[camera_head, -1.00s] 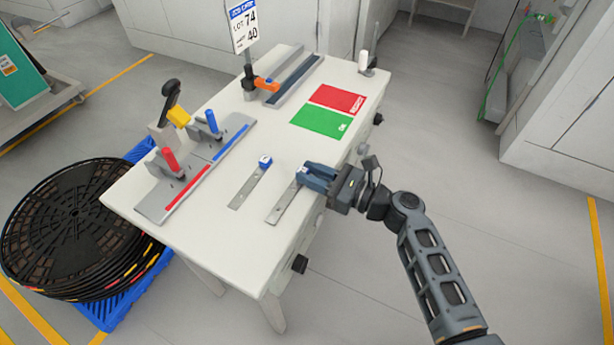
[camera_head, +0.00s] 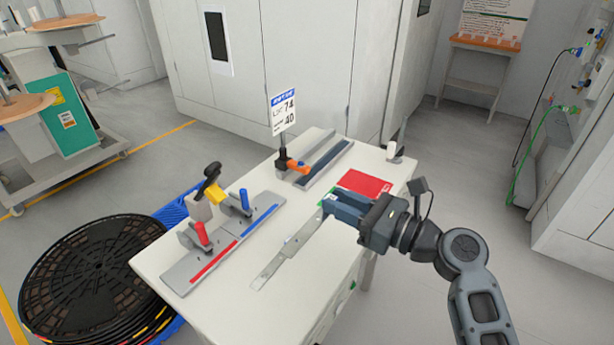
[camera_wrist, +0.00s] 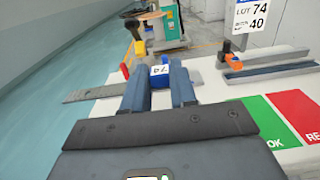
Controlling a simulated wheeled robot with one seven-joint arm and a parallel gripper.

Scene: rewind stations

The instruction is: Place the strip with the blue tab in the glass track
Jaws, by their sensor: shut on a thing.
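My gripper (camera_head: 328,203) is shut over the table. In the wrist view, a blue tab (camera_wrist: 160,70) marked 74 shows between its fingertips. A pale metal strip (camera_head: 272,270) reaches down-left from the gripper in the head view. A small pale-blue patch lies partway along it, so I cannot tell if a second strip overlaps there. At the back of the table are a grey rail and a dark track (camera_head: 327,166) with an orange clamp (camera_head: 299,167). I cannot tell which is glass. The gripper hides part of the green pad.
A fixture plate (camera_head: 182,279) with red, blue and yellow-handled clamps lies on the left of the white table (camera_head: 225,313). A red pad (camera_head: 366,184) lies beyond the gripper. A sign (camera_head: 283,110) reads LOT 74, 40.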

